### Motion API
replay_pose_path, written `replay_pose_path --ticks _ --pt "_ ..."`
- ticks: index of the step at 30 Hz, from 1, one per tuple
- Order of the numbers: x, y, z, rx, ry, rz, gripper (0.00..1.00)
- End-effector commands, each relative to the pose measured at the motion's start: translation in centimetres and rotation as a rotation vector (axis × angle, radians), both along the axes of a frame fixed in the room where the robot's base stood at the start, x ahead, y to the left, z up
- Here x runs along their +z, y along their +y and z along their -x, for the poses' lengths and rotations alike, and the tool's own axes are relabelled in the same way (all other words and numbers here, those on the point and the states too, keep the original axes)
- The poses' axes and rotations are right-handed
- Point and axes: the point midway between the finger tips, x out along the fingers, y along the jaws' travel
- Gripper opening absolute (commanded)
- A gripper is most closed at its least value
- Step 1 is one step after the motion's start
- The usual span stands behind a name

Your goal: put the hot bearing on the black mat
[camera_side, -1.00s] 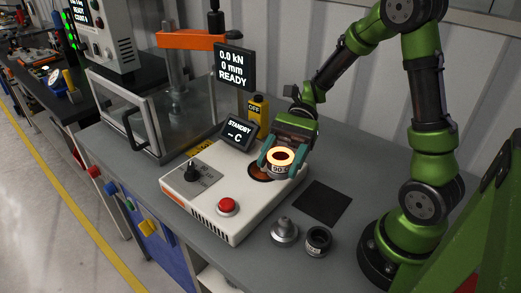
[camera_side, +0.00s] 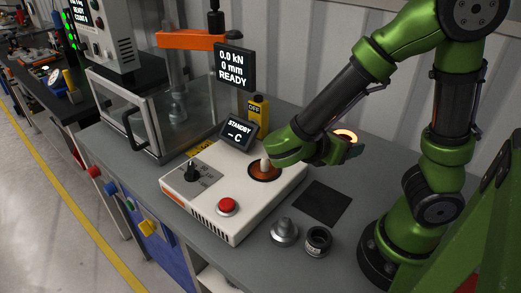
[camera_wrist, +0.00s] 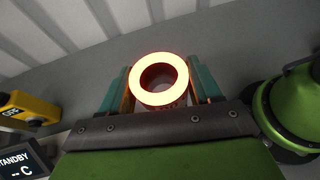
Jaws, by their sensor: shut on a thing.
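The hot bearing (camera_wrist: 158,78) is a ring glowing orange-white. In the wrist view it sits between the two teal fingers of my gripper (camera_wrist: 160,90), which is shut on it. The black mat (camera_side: 322,202) is a flat, empty square on the grey bench, right of the white heater. The mat is not in the wrist view.
The white heater (camera_side: 215,205) has a round orange plate (camera_side: 264,171) with a pale cone and a red button (camera_side: 227,206). A metal stepped part (camera_side: 284,232) and a dark ring-shaped part (camera_side: 318,241) stand in front of the mat. A display (camera_side: 239,131) and yellow box (camera_side: 259,108) stand behind.

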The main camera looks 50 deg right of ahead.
Motion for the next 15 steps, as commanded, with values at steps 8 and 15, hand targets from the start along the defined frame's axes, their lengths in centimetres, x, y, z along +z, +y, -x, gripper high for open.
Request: replay_pose_path --ticks 8,15 --pt "2.4 0.3 -3.0 0.317 -0.006 -0.001 0.23" --pt "2.4 0.9 -4.5 0.460 0.006 0.004 0.23"
